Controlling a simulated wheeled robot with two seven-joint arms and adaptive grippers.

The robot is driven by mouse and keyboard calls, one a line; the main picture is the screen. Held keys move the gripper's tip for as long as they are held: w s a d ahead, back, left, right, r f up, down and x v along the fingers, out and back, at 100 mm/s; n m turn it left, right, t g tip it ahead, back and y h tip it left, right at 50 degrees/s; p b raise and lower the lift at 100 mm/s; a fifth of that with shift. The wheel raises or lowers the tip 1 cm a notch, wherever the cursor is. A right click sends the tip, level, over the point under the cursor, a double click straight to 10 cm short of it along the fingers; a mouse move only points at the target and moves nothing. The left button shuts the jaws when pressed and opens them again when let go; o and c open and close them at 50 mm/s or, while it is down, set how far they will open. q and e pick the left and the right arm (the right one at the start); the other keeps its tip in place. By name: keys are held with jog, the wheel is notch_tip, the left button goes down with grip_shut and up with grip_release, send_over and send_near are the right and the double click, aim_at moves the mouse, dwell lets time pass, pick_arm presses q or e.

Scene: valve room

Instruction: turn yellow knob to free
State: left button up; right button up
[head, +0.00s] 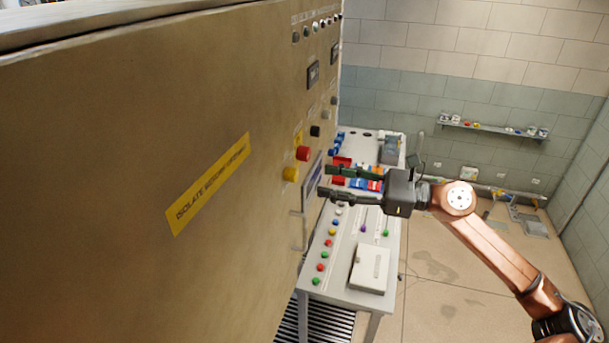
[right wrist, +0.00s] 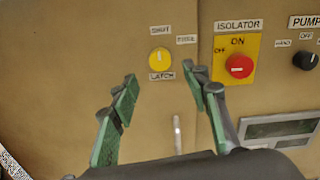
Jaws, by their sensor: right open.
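The yellow knob (head: 290,174) is on the front of a tan cabinet. In the right wrist view the yellow knob (right wrist: 160,61) is round, with a pale mark that looks near upright. Labels SHUT above, LATCH below and a small blurred one to the right surround it. My right gripper (head: 326,182) is open and empty, pointing at the cabinet, apart from the knob. In the right wrist view my right gripper (right wrist: 163,82) has its fingertips spread below and to either side of the knob. My left gripper is not in view.
A red isolator knob (right wrist: 239,66) on a yellow plate is close to the right of the yellow knob, then a black pump knob (right wrist: 305,61). A vertical handle (right wrist: 177,134) is below. A table (head: 337,285) with coloured parts stands beside the cabinet.

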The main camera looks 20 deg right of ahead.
aim_at(297, 176)
jog(key=p+x, duration=0.1)
jog(key=x, duration=0.2)
jog(key=p+x, duration=0.1)
jog(key=x, duration=0.2)
jog(key=shift+a+r+p, duration=0.1)
jog(key=shift+r+p, duration=0.1)
jog(key=shift+p, duration=0.1)
jog(key=shift+w+a+f, duration=0.2)
jog(key=shift+w+a, duration=0.05)
jog(key=shift+a, duration=0.15)
jog(key=c, duration=1.2)
